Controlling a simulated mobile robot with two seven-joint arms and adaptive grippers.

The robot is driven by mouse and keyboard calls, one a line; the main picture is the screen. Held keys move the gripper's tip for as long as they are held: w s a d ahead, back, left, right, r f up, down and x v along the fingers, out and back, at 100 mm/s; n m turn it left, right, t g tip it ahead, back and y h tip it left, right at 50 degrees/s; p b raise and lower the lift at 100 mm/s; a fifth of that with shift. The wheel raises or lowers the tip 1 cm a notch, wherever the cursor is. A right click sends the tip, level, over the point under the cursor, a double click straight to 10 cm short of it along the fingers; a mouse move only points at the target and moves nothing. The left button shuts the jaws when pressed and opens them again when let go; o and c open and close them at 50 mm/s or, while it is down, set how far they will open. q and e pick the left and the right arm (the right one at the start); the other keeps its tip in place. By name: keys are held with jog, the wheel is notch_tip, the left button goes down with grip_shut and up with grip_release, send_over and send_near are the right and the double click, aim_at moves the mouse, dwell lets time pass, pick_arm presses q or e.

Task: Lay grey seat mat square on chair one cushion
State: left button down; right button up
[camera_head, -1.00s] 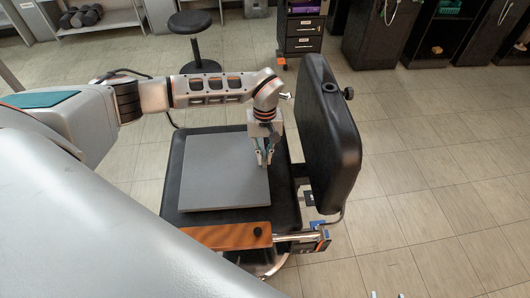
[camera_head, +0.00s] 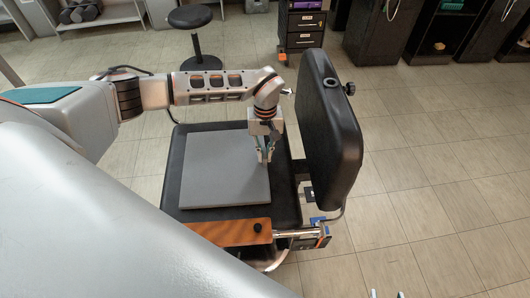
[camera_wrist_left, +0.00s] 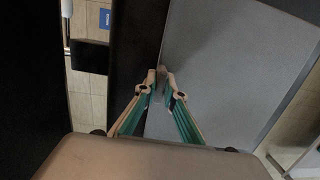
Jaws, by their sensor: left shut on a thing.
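The grey seat mat (camera_head: 222,172) is a flat square slab on the black chair cushion (camera_head: 285,190). Its sides run roughly along the cushion's sides, with black showing at its left, right and near edges. My left gripper (camera_head: 265,160) points down at the mat's right edge and is shut on it. In the left wrist view the fingertips (camera_wrist_left: 165,77) meet at the edge of the mat (camera_wrist_left: 235,65), with dark cushion beside it. Whether the mat lies fully flat there is unclear. Two small tips at the bottom edge seem to be my right gripper (camera_head: 387,294), mostly cut off.
The black backrest (camera_head: 330,130) stands upright just right of the left gripper. An orange-brown panel (camera_head: 230,232) lies along the cushion's near side. A black stool (camera_head: 190,18), a drawer unit (camera_head: 301,28) and cabinets stand behind. The floor to the right is clear.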

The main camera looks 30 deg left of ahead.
pick_arm(q)
jog(key=shift+f, duration=0.15)
jog(key=c, duration=2)
grip_release()
jog(key=shift+c, duration=0.2)
notch_tip(320, 180, up, 12)
jog(key=w, duration=0.1)
jog(key=shift+w+a, duration=0.15)
jog(key=shift+a, duration=0.15)
